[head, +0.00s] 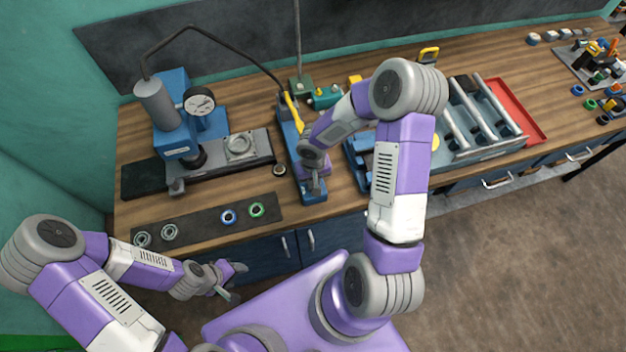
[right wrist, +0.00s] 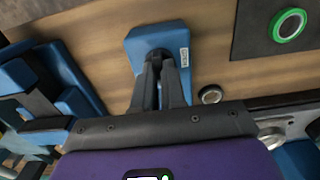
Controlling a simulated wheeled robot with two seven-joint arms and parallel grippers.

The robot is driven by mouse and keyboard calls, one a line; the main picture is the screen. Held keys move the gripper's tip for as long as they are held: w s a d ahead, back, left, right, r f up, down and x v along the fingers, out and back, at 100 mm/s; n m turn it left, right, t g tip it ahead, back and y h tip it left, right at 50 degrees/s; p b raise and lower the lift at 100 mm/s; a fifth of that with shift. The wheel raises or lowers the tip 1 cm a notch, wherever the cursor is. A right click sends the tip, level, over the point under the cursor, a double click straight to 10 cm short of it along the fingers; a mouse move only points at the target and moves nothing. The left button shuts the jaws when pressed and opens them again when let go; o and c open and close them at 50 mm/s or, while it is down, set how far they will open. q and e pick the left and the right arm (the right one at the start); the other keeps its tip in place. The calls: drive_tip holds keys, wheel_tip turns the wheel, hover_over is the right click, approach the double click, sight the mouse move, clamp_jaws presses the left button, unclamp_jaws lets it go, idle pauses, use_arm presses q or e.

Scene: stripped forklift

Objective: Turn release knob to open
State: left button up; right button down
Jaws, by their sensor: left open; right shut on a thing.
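The blue hand pump (head: 287,134) with a yellow lever (head: 293,113) lies on the bench, its near end (head: 314,197) towards me. The right wrist view also shows the pump's blue end block (right wrist: 143,41) with a white label. My right gripper (head: 315,186) is at this near end. In the right wrist view, its dark fingers (right wrist: 159,62) are shut on the release knob, a small dark part against the block, mostly hidden between the fingertips. I cannot tell how far the knob is turned. My left gripper (head: 229,283) is open and empty, low in front of the bench.
A blue press with a gauge (head: 200,101) stands left of the pump, joined by a black hose (head: 236,49). A dark mat (head: 190,224) with several rings lies at the front left. A small ring (head: 279,170) sits beside the pump. A grey tray (head: 482,151) is at right.

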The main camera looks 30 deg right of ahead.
drive_tip(key=shift+n, duration=0.3)
drive_tip(key=n+b, duration=0.1)
drive_tip(key=n, duration=0.1)
drive_tip(key=shift+n, duration=0.4)
drive_tip(key=n+b, duration=0.1)
drive_tip(key=n, duration=0.3)
drive_tip(key=shift+n, duration=0.3)
drive_tip(key=n, duration=0.4)
drive_tip(key=shift+n, duration=0.3)
drive_tip(key=n+p, duration=0.1)
drive_tip(key=n, duration=0.4)
drive_tip(key=shift+n, duration=0.3)
drive_tip(key=c, duration=1.2)
unclamp_jaws()
drive_tip(key=shift+r, duration=0.1)
